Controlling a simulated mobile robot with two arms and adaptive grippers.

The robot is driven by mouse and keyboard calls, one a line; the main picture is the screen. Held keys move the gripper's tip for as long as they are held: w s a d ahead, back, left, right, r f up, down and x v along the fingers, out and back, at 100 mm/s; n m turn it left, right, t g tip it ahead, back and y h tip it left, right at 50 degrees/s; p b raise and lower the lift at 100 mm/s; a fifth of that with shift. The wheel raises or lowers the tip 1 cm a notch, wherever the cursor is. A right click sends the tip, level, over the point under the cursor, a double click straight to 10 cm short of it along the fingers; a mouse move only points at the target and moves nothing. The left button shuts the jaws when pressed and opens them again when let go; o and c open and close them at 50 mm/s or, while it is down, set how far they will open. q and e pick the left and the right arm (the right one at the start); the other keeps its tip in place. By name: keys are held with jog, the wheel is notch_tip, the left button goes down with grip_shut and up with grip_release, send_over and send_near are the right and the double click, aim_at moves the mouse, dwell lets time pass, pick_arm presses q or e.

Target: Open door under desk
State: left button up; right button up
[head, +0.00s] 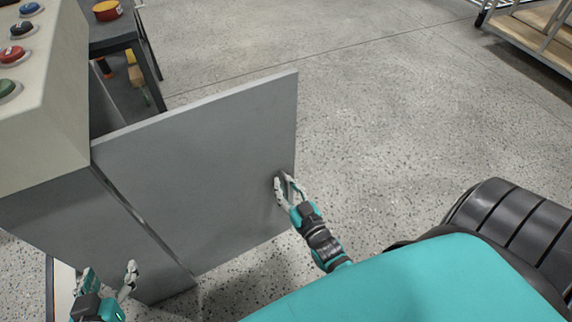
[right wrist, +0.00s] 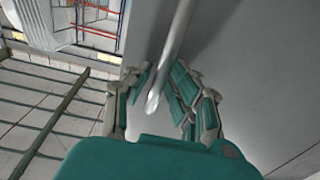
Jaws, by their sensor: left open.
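The grey door (head: 215,165) under the desk stands swung wide out from the grey cabinet (head: 85,225). Its metal bar handle (right wrist: 176,50) runs between the fingers of my right gripper (right wrist: 160,85) in the right wrist view, with small gaps showing on both sides. In the head view my right gripper (head: 287,187) is at the door's outer edge, fingers around the handle, which is mostly hidden there. My left gripper (head: 108,280) is open and empty at the lower left, in front of the cabinet and apart from the door.
The desk's sloped panel (head: 50,90) carries coloured buttons above the cabinet. A dark table (head: 115,38) with a red and yellow item stands behind. A rack (head: 530,30) is at the upper right. The floor (head: 370,110) right of the door is clear.

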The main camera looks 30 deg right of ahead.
jog(key=s+a, duration=0.1)
jog(key=s, duration=1.1)
dwell(0.4)
